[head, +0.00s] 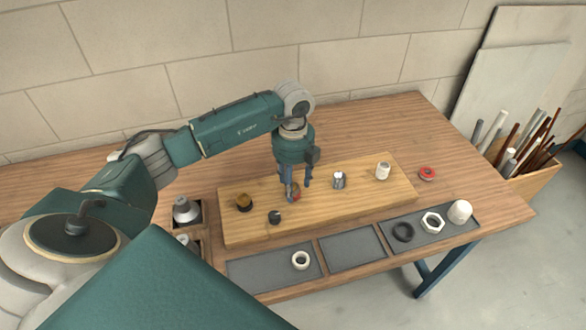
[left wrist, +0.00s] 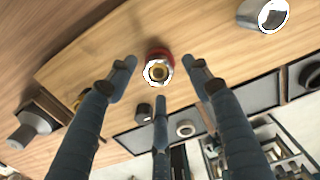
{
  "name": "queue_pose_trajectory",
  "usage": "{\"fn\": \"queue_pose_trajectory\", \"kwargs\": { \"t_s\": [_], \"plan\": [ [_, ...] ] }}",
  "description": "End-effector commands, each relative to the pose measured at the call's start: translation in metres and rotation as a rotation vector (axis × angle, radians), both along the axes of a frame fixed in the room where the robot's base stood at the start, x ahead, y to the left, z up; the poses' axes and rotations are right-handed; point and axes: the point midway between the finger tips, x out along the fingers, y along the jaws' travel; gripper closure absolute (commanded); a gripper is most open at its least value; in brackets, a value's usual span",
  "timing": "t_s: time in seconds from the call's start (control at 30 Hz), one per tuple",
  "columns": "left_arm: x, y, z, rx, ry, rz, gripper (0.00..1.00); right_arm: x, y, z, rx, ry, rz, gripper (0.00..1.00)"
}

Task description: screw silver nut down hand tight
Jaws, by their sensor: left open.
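My left gripper (head: 299,187) is open over the wooden board, pointing down. It also shows in the left wrist view (left wrist: 160,75), with its fingers spread. Between and beyond the fingertips is a fitting with a red base, a bright silver-white ring and a brass centre (left wrist: 157,70). In the head view only its red side (head: 295,191) shows, partly hidden by the fingers. A silver fitting (head: 339,180) stands to its right on the board; it also shows in the wrist view (left wrist: 262,15). A silver-white hex nut (head: 432,222) lies in the right tray. I cannot tell which is the task's nut.
The board (head: 235,229) also bears a brass fitting (head: 244,203), a black fitting (head: 275,217) and a white fitting (head: 382,170). Trays in front hold a white ring (head: 300,260), a black ring (head: 402,232) and a white cap (head: 460,211). A red ring (head: 427,173) lies right.

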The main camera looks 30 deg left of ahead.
Motion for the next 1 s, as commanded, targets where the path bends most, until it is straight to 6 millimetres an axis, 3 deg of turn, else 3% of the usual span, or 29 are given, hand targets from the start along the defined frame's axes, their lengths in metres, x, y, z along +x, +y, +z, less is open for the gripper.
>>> {"fn": "queue_pose_trajectory", "kwargs": {
  "t_s": [0.4,0.63,1.0],
  "plan": [
    [-0.0001,-0.0001,-0.0091,0.001,-0.001,-0.001,0.50,-0.0024,-0.0001,0.0021,0.000,0.004,0.000,0.20],
    [-0.0002,-0.0002,-0.0089,0.000,0.000,-0.001,0.96,-0.0021,0.0000,0.0021,0.000,0.003,0.000,0.20],
    [-0.0010,-0.0008,-0.0101,-0.001,0.002,-0.026,0.99,-0.0012,0.0002,0.0000,0.000,0.001,0.000,0.20]
  ]
}}
